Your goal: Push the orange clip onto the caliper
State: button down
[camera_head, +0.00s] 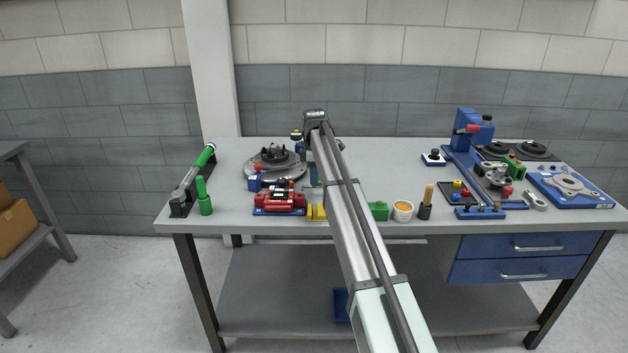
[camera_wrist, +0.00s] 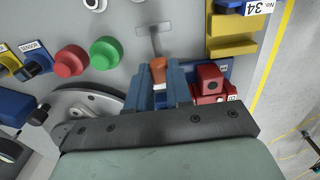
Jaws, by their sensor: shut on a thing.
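In the wrist view my gripper (camera_wrist: 160,80) has its two blue fingers shut on the orange clip (camera_wrist: 158,68), which shows between the tips with a pale part below it. A red caliper-like unit (camera_wrist: 209,80) on a blue base stands just right of the fingers; a small gap shows, though I cannot tell the height between them. The same red unit (camera_head: 279,199) sits near the table's front edge in the head view. I cannot tell for certain that it is the caliper. My arm hides the gripper and clip in the head view.
A grey disc (camera_wrist: 90,103) lies left of the fingers. Red (camera_wrist: 70,61) and green (camera_wrist: 104,52) knobs and a T-shaped grey piece (camera_wrist: 155,40) are beyond. A yellow block (camera_wrist: 232,35) stands by the table edge. The table's middle right (camera_head: 390,165) is clear.

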jog(key=shift+r, duration=0.6)
jog(key=shift+a, duration=0.1)
jog(key=s+a+r, duration=0.7)
jog(key=a+r, duration=0.1)
jog(key=a, duration=0.3)
jog(key=shift+w+a+f, duration=0.1)
jog(key=shift+f, duration=1.3)
jog(key=shift+w+a+f, duration=0.1)
jog(key=shift+f, duration=1.3)
jog(key=shift+f, duration=0.2)
jog(key=shift+f, duration=0.25)
jog(key=shift+s+f, duration=0.1)
jog(key=shift+f, duration=0.65)
